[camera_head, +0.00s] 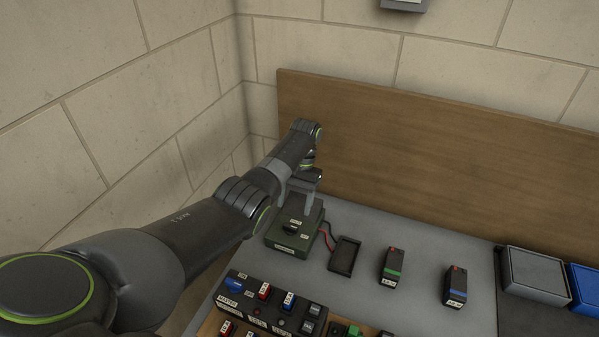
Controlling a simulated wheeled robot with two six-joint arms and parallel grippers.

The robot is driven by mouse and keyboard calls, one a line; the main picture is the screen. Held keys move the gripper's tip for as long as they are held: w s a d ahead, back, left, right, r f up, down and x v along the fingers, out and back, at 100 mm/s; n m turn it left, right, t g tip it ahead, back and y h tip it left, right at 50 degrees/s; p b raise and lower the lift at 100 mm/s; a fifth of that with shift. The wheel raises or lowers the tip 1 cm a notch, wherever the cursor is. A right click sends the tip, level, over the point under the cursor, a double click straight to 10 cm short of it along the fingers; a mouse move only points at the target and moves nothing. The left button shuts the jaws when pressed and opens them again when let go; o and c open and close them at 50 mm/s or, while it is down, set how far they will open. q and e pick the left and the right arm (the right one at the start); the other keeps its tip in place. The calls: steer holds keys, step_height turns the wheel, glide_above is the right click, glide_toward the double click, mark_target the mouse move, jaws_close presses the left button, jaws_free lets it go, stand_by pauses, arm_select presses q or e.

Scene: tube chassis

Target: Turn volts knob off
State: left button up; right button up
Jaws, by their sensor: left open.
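A dark green box (291,247) with white labels stands at the left of the grey table top. A small black knob (291,230) shows on its top face, with a label beside it. The labels are too small to read, so I cannot tell the knob's setting. My left gripper (296,205) points down right over the box, with its two grey fingers apart on either side of the box's top. I cannot tell whether the fingers touch the knob. My right gripper is not in view.
A black switch panel (260,318) with red and blue switches lies in front. A black holder (345,256) sits right of the box, near red wires. Grey (536,274) and blue bins (584,287) are at the far right. A wooden board (430,155) rises behind.

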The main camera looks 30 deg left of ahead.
arm_select(q)
steer(key=v, duration=1.1)
